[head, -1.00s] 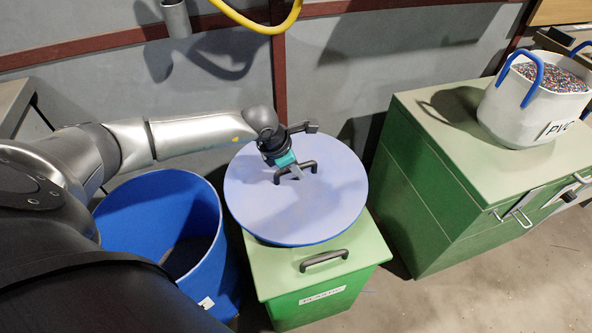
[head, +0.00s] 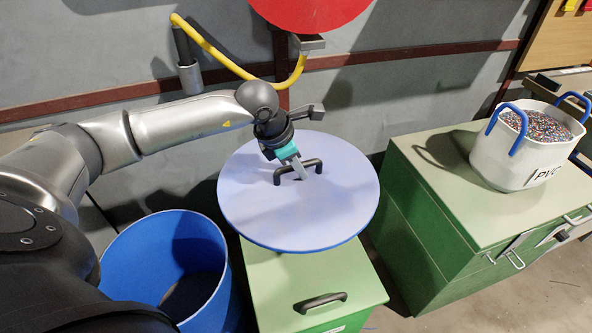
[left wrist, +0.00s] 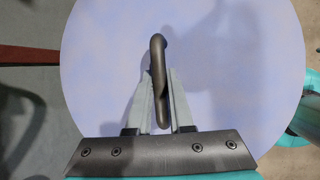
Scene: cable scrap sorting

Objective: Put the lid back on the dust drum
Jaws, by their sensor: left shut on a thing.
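The lid (head: 300,215) is a round, pale blue disc with a black bar handle (head: 312,163) in its middle. In the left wrist view the two grey fingers (left wrist: 161,105) close on both sides of the dark handle (left wrist: 158,60), with the lid (left wrist: 230,70) filling most of the picture. The dust drum (head: 165,245) is blue, open at the top and stands left of the lid; its inside is dark. My right gripper is not in view.
The green bin (head: 270,280) with a black handle (head: 320,302) stands below the lid, right of the drum. A green cabinet (head: 430,215) carries a white PVC tub (head: 500,150) on the right. A yellow hose (head: 215,55) hangs on the wall behind.

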